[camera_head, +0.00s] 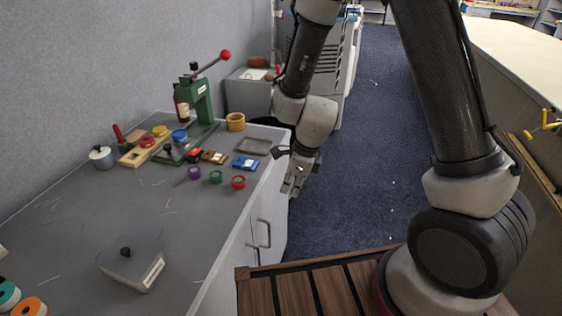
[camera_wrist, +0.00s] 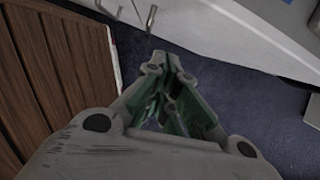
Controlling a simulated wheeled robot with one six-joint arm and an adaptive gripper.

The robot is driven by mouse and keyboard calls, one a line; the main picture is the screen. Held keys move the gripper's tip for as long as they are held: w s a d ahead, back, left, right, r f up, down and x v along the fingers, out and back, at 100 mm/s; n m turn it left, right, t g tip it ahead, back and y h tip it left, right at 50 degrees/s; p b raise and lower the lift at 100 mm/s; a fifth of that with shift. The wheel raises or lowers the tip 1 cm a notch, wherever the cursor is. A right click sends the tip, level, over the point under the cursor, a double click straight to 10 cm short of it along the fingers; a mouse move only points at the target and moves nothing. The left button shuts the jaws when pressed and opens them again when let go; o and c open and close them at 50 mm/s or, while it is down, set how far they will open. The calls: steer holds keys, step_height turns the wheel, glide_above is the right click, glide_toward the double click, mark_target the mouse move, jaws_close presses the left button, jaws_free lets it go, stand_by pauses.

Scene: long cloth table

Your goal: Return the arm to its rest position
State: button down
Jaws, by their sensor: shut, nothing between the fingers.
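My gripper (camera_head: 293,187) hangs at the end of my bent arm, just off the right edge of the grey worktop, over the blue carpet. It points downward. In the wrist view my gripper (camera_wrist: 166,62) is shut, its green-lined fingers brought together with nothing held between them. Below it that view shows blue carpet and part of a white cabinet front.
The grey table (camera_head: 120,215) holds a green press (camera_head: 198,100), several coloured spools, a grey tray (camera_head: 253,146) and a lidded box (camera_head: 131,264). The cabinet handles (camera_head: 262,233) face the aisle. Blue carpet (camera_head: 370,130) lies open beyond.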

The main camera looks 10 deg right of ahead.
steer(key=s+d+r+n+g, duration=0.25)
steer(key=s+n, duration=0.35)
steer(key=n, duration=0.4)
steer(key=s+d+r+n+t+h, duration=0.1)
steer(key=s+d+r+n+t, duration=0.2)
steer(key=d+r, duration=0.7)
steer(key=s+d+r+n+t+h, duration=0.1)
steer(key=s+d+r+n+t, duration=0.2)
steer(key=r, duration=1.4)
steer(key=s+d+n, duration=0.4)
steer(key=d+n, duration=0.2)
steer(key=d, duration=0.2)
steer(key=shift+s+d+r+h, duration=0.2)
steer(key=shift+h, duration=0.1)
